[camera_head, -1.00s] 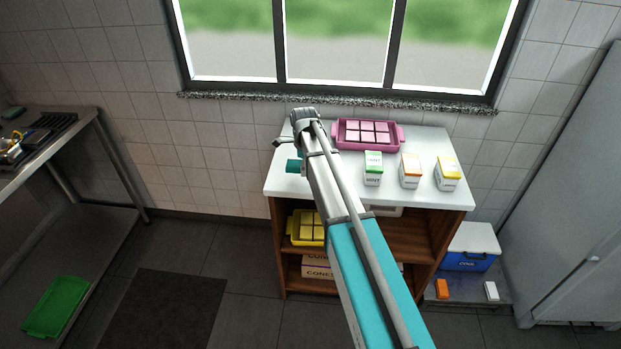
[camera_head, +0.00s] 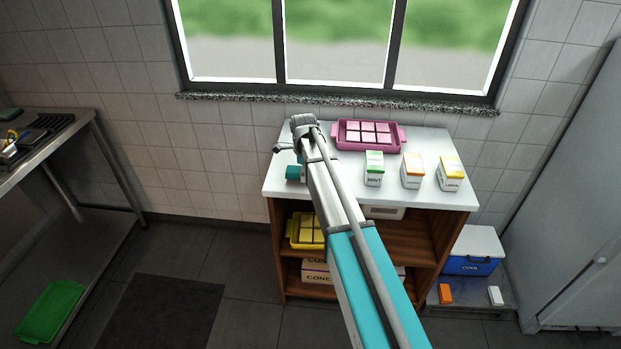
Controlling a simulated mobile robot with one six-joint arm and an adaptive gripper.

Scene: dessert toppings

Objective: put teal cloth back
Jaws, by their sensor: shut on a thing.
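The teal cloth (camera_head: 293,172) shows as a small folded block at the left end of the white counter top (camera_head: 325,189), partly hidden by my arm. My gripper (camera_head: 284,149) is at the far end of the arm, just above and beside the cloth. Its fingers are mostly hidden behind my own wrist, and it is shut on the cloth. I cannot tell whether the cloth touches the counter.
A pink tray (camera_head: 343,139) of pink squares stands at the back of the counter. A green carton (camera_head: 374,168), an orange one (camera_head: 412,171) and a yellow one (camera_head: 450,174) stand to the right. A yellow tray (camera_head: 294,239) is on the shelf below.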

